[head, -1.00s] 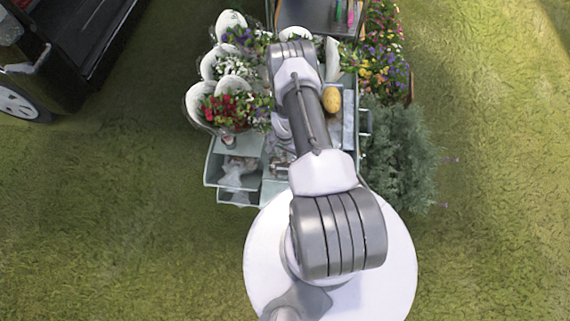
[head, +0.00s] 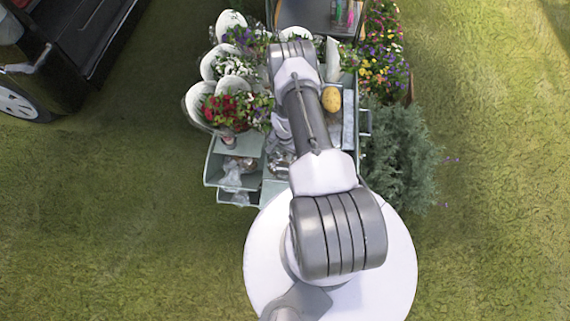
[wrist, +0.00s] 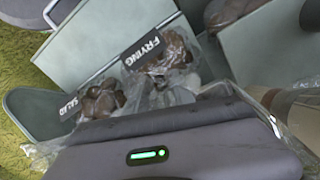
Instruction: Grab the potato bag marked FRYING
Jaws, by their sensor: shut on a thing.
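In the wrist view a clear plastic bag of brown potatoes (wrist: 172,58) carries a dark label reading FRYING (wrist: 140,47). A second potato bag (wrist: 102,99), with a label reading SALAD (wrist: 68,106), sits left of it. My gripper (wrist: 165,115) fills the bottom of the wrist view, and the FRYING bag's plastic runs down to its edge. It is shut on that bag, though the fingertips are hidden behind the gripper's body. In the head view my arm hides the gripper and no label is readable.
Grey-green bins (wrist: 95,45) surround the bags. In the head view the cart's left bin (head: 213,165) holds plastic-wrapped goods. Flower pots (head: 232,107) crowd the left, a bush (head: 400,155) stands right, and a large yellow potato (head: 331,100) lies beside my arm.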

